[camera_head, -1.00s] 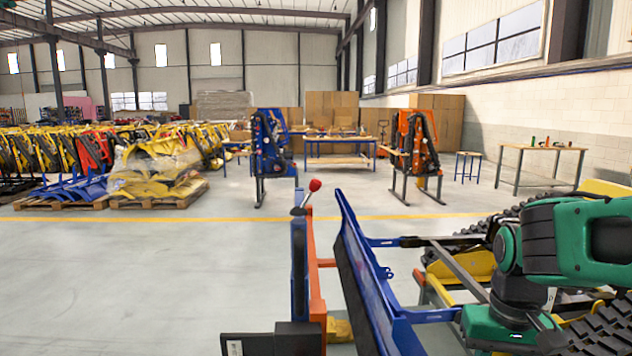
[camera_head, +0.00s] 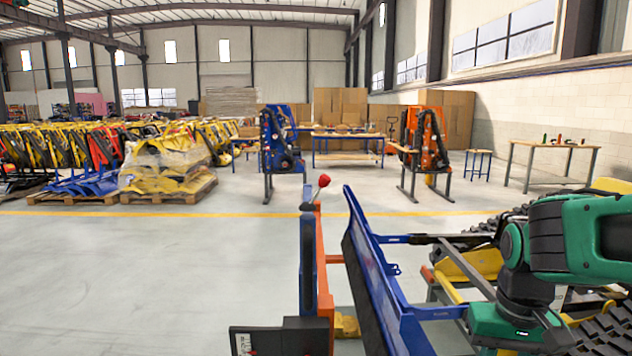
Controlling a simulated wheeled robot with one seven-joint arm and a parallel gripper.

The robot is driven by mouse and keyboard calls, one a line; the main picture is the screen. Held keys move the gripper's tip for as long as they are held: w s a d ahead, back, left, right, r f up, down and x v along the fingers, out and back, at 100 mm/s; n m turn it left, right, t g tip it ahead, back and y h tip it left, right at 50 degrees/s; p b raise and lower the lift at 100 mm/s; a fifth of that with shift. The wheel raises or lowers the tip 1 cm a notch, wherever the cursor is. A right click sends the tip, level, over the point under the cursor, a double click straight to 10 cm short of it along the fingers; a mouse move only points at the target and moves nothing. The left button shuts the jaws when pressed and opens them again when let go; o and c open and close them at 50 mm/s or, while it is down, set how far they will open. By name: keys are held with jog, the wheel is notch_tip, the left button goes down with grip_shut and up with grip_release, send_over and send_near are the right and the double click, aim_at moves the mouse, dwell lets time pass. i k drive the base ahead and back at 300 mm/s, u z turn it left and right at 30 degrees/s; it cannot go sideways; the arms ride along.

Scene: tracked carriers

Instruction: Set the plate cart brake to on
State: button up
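A lever with a red knob (camera_head: 324,181) stands on top of an upright blue and orange frame (camera_head: 316,265) in the middle foreground. The lever leans up to the right. Whether this is the plate cart brake, I cannot tell for sure. A blue frame with a dark plate (camera_head: 365,270) stands just right of it. My green arm is at the right edge, over yellow and black tracked machinery, well right of the red knob. My gripper is not visible in this view.
A dark box (camera_head: 285,338) sits low at the foot of the upright frame. Open grey floor (camera_head: 150,280) lies to the left. Beyond a yellow line stand pallets with yellow parts (camera_head: 165,170), a blue machine (camera_head: 281,145), an orange machine (camera_head: 424,140) and a workbench (camera_head: 548,150).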

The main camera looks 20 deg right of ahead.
aim_at(324, 180)
jog(key=u, duration=1.6)
jog(key=k, duration=1.25)
jog(key=z, duration=1.45)
jog(key=i, duration=1)
